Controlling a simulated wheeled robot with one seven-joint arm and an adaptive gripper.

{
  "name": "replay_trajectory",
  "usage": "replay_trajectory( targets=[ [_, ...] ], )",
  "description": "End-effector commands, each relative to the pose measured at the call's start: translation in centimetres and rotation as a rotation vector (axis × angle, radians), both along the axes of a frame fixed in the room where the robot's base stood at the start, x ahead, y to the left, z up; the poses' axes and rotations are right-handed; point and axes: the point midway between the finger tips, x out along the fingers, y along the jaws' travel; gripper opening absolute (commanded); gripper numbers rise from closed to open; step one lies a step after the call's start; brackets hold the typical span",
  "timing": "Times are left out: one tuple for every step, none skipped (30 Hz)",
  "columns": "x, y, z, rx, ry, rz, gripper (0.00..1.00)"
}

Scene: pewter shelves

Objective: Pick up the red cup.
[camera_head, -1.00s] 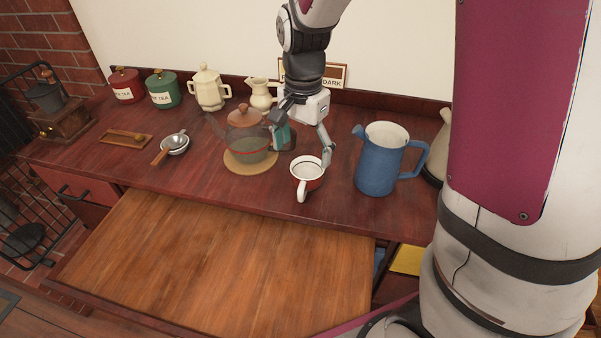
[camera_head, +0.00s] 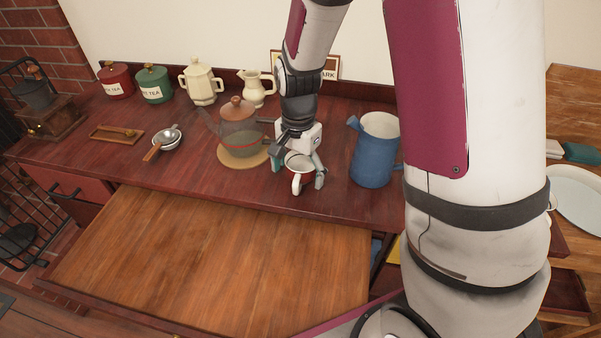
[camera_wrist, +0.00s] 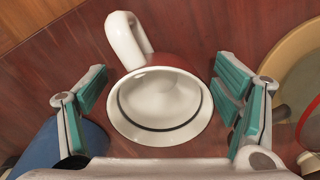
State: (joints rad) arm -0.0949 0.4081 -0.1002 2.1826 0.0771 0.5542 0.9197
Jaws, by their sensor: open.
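The red cup (camera_head: 300,166) has a white rim, white inside and a white handle. It stands upright on the dark red wood counter. In the wrist view the cup (camera_wrist: 160,103) sits between my open fingers, its handle pointing to the upper left. My gripper (camera_head: 298,178) is right at the cup, with a finger on each side. In the wrist view my gripper (camera_wrist: 160,100) shows teal pads on both sides, with visible gaps to the cup. Much of the cup's red body is hidden by the fingers in the head view.
A blue jug (camera_head: 372,150) stands close right of my gripper. A glass teapot (camera_head: 238,128) on a round mat (camera_head: 232,160) stands to the left. A cream pitcher (camera_head: 257,88) is behind. A pulled-out wooden board (camera_head: 205,260) lies in front, clear.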

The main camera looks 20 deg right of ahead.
Motion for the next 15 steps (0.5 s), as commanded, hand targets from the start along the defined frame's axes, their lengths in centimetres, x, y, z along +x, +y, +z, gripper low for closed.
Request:
replay_trajectory(
  targets=[
    [0.0, 0.0, 0.03, 0.0, 0.0, 0.0, 0.82],
    [0.0, 0.0, 0.03, 0.0, 0.0, 0.0, 0.82],
    [0.0, 0.0, 0.04, 0.0, 0.0, 0.0, 0.73],
    [0.0, 0.0, 0.04, 0.0, 0.0, 0.0, 0.67],
    [0.0, 0.0, 0.04, 0.0, 0.0, 0.0, 0.6],
    [0.01, 0.01, 0.05, 0.0, 0.0, 0.0, 0.51],
    [0.01, 0.01, 0.05, 0.0, 0.0, 0.0, 0.44],
    [0.01, 0.01, 0.05, 0.0, 0.0, 0.0, 0.37],
    [0.01, -0.01, 0.05, 0.0, 0.0, 0.0, 0.28],
    [0.01, 0.01, 0.05, 0.0, 0.0, 0.001, 0.25],
    [0.01, -0.01, 0.06, 0.0, 0.0, 0.0, 0.25],
    [0.01, 0.0, 0.06, 0.0, 0.0, 0.0, 0.25],
    [0.02, 0.0, 0.08, -0.001, -0.001, 0.001, 0.25],
    [0.03, -0.01, 0.08, 0.0, -0.001, 0.0, 0.25],
    [0.03, -0.01, 0.08, 0.0, -0.001, 0.0, 0.25]
  ],
)
